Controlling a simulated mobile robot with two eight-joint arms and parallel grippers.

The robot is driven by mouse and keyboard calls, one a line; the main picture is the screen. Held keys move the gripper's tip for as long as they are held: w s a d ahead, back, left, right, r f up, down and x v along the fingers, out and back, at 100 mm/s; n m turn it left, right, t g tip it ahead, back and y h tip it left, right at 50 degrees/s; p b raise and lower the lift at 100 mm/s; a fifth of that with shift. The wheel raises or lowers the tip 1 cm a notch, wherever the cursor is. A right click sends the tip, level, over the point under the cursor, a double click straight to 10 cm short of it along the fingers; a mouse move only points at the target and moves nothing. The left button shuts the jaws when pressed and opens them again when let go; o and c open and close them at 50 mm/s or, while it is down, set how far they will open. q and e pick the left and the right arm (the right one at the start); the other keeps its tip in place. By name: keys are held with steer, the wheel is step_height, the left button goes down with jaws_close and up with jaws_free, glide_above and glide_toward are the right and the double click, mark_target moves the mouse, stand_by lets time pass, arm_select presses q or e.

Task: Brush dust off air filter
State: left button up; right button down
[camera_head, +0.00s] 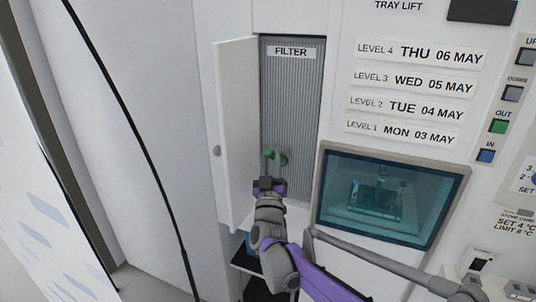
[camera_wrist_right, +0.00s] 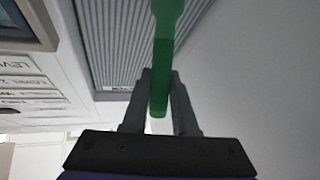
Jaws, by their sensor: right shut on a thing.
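The air filter (camera_head: 291,95) is a grey ridged panel under a "FILTER" label, in an open recess in the white machine. Its ridges also show at the upper left of the right wrist view (camera_wrist_right: 115,45). My right gripper (camera_head: 269,168) is in front of the filter's lower part. It is shut on the green handle of a brush (camera_wrist_right: 162,60), which also shows as a small green shape in the head view (camera_head: 279,158). The brush's bristles are out of view, and I cannot tell whether they touch the filter. No dust can be made out. My left gripper is not in view.
A white door (camera_head: 236,120) stands open left of the filter. A glass window (camera_head: 390,195) with a tray behind it is at the lower right, below several date labels. Buttons (camera_head: 498,127) line the right side. A black cable (camera_head: 135,130) hangs at the left.

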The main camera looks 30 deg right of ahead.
steer(key=shift+s+d, duration=0.5)
steer(key=shift+s, duration=0.05)
steer(key=shift+w+a, duration=0.1)
steer(key=shift+w, duration=0.05)
steer(key=w+a, duration=0.2)
steer(key=shift+w+a, duration=0.15)
steer(key=shift+w, duration=0.15)
stand_by(0.4)
steer(key=shift+s, duration=0.1)
steer(key=s+d, duration=0.2)
steer(key=shift+s+d, duration=0.25)
steer(key=shift+s, duration=0.05)
stand_by(0.6)
steer(key=shift+s+a, duration=0.1)
